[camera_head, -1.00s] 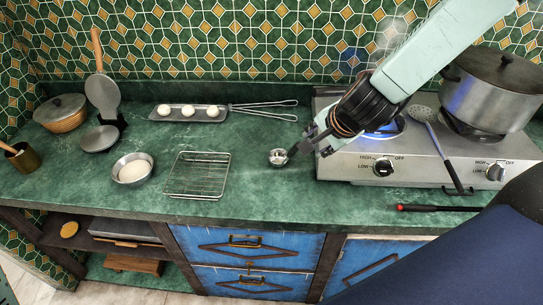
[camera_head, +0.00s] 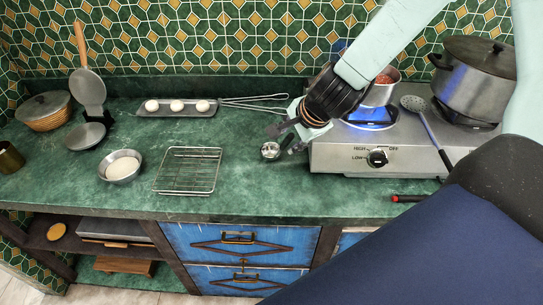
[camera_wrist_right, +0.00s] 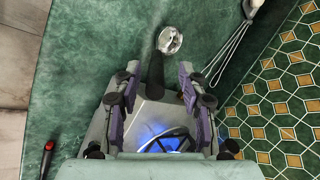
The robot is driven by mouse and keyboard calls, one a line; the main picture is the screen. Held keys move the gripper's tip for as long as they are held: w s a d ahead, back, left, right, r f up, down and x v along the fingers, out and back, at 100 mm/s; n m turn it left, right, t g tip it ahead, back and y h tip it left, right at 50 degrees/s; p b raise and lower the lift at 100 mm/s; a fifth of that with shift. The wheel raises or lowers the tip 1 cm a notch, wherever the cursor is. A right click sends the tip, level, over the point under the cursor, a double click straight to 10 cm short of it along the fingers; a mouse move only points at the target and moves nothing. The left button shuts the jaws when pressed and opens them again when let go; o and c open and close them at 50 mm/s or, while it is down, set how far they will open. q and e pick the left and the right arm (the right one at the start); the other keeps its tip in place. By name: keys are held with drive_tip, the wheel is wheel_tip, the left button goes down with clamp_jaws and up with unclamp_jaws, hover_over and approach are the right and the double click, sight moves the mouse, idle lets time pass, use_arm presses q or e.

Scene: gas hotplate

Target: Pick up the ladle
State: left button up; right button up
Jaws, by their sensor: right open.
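The ladle shows in the head view as a small round metal bowl (camera_head: 270,151) on the green counter, just left of the stove. In the right wrist view its bowl (camera_wrist_right: 169,40) lies ahead of the fingers, and its dark handle (camera_wrist_right: 155,82) runs back between them. My right gripper (camera_head: 286,139) is open and low over the ladle. In the right wrist view its fingers (camera_wrist_right: 159,70) stand on either side of the handle, with gaps showing. Part of the handle is hidden by the gripper in the head view. My left gripper is not in view.
The gas stove (camera_head: 340,158) has a lit burner under a small pot (camera_head: 381,92) and carries a large lidded pot (camera_head: 470,75) and a slotted spoon (camera_head: 412,103). A wire rack (camera_head: 188,170) is left of the ladle. A tray (camera_head: 149,112) with dough balls lies behind.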

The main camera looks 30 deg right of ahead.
sight(284, 145)
drive_tip(key=b+x, duration=0.1)
drive_tip(key=x, duration=0.1)
drive_tip(key=b+x, duration=0.1)
drive_tip(key=shift+a+f+b, duration=0.1)
drive_tip(key=shift+f+b, duration=0.3)
drive_tip(key=shift+f, duration=0.1)
drive_tip(key=shift+w+a+f, duration=0.25)
drive_tip(key=shift+w+f, duration=0.1)
drive_tip(key=shift+d, duration=0.3)
drive_tip(key=shift+s, duration=0.1)
drive_tip(key=shift+c, duration=0.8)
drive_tip(key=shift+a, duration=0.25)
drive_tip(key=c, duration=0.4)
drive_tip(key=shift+d, duration=0.1)
clamp_jaws()
drive_tip(key=shift+d, duration=0.15)
